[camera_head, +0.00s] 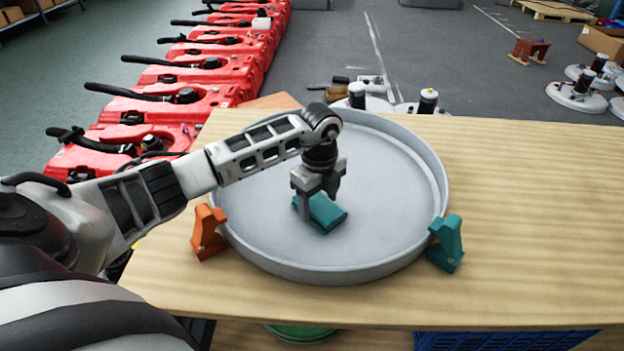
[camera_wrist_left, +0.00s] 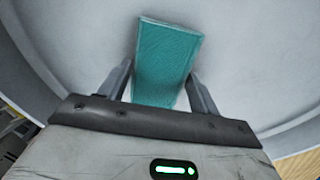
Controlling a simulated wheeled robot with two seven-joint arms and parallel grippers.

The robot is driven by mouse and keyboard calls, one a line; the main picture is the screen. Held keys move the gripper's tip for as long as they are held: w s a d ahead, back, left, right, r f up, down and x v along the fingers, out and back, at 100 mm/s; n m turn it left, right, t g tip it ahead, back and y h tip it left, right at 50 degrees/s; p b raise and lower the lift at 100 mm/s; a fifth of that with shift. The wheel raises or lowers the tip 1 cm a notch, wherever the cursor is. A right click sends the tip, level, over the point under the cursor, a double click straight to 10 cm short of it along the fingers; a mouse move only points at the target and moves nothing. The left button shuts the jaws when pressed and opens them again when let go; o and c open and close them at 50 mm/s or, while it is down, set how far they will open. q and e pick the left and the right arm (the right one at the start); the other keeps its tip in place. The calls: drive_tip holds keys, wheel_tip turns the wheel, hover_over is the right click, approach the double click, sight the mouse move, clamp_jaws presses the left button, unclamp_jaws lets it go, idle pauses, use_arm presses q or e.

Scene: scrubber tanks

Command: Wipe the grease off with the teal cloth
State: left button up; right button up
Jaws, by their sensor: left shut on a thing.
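The teal cloth (camera_head: 325,212) is a folded pad at the middle of a large round grey tray (camera_head: 262,255). My left gripper (camera_head: 319,198) points down over the tray and is shut on the cloth. The left wrist view shows the cloth (camera_wrist_left: 168,62) between the two fingers (camera_wrist_left: 162,88). The cloth is at or just above the tray floor; I cannot tell if it touches. I see no clear grease mark on the visible tray floor; part of it is hidden behind my arm. My right gripper is not in view.
An orange clamp (camera_head: 208,232) and a teal clamp (camera_head: 446,243) stand at the tray's left and right rim. The wooden table (camera_head: 540,200) is bare on the right. Red tanks (camera_head: 195,103) line up behind on the left. A blue crate (camera_head: 480,340) is below the table.

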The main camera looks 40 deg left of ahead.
use_arm(q)
drive_tip(key=r, duration=0.1)
drive_tip(key=r+p, duration=0.1)
drive_tip(key=shift+s+a+r+p, duration=0.2)
drive_tip(key=shift+r+p, duration=0.1)
drive_tip(key=shift+r, duration=0.05)
wheel_tip(320, 180, up, 5)
drive_tip(key=p, duration=0.4)
drive_tip(key=shift+r+p, duration=0.3)
drive_tip(key=shift+p, duration=0.15)
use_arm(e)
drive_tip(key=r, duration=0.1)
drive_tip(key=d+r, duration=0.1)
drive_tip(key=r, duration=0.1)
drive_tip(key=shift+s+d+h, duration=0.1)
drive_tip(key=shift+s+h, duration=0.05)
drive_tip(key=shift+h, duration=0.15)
use_arm(q)
drive_tip(key=shift+f, duration=0.1)
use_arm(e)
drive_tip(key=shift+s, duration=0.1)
